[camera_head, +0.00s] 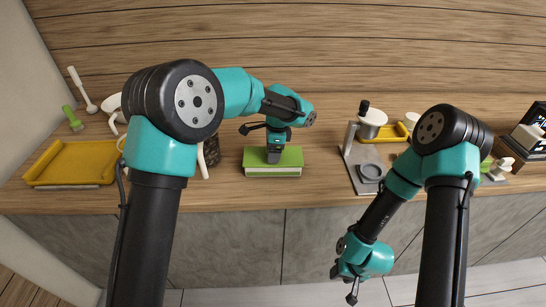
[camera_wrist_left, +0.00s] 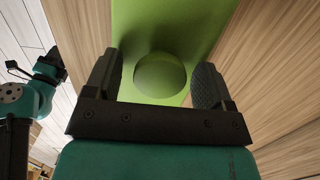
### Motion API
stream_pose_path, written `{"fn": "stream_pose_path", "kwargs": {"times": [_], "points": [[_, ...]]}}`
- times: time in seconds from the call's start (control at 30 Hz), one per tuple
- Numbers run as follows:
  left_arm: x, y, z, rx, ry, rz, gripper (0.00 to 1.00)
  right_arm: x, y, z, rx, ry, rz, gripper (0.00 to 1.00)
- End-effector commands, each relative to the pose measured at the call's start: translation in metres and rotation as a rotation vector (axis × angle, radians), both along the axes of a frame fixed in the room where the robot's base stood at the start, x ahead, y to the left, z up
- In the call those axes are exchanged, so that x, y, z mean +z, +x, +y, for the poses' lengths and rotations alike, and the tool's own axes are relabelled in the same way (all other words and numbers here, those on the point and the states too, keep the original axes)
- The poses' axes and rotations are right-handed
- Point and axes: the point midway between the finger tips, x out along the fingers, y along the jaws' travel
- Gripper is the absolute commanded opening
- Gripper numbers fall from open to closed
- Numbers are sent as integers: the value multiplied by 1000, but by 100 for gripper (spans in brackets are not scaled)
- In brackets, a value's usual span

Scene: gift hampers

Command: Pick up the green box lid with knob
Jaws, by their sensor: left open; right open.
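The green box lid (camera_head: 289,157) sits on a white-sided box on the wooden counter, near the front edge, in the head view. In the left wrist view the green lid (camera_wrist_left: 165,22) fills the top middle, and its round green knob (camera_wrist_left: 160,75) stands between the fingers. My left gripper (camera_head: 274,155) points down over the lid; its fingers (camera_wrist_left: 158,80) are open on either side of the knob, with gaps showing. In the head view the gripper hides the knob. My right gripper (camera_head: 352,290) is open and empty, hanging low in front of the counter.
A yellow tray (camera_head: 70,163) lies at the left, with a green-ended tool (camera_head: 72,118) and a white spoon (camera_head: 82,90) behind it. A grey coffee-machine-like stand (camera_head: 362,170) stands right of the box. A black box (camera_head: 528,135) is at the far right. Bare counter lies between box and stand.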

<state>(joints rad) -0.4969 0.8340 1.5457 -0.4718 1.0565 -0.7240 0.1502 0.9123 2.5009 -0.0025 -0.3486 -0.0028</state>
Motion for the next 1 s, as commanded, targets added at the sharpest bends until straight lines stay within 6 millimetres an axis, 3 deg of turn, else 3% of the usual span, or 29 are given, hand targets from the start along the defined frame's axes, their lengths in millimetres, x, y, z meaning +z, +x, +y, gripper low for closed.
{"fn": "stream_pose_path", "kwargs": {"times": [0.2,0.73,1.0], "points": [[0,0,0,0,0,0,76,0,0,0,0,0,0,43],[0,0,0,0,0,0,26,0,0,0,0,0,0,43],[1,0,0,0,0,0,26,0,0,0,0,0,0,43]]}}
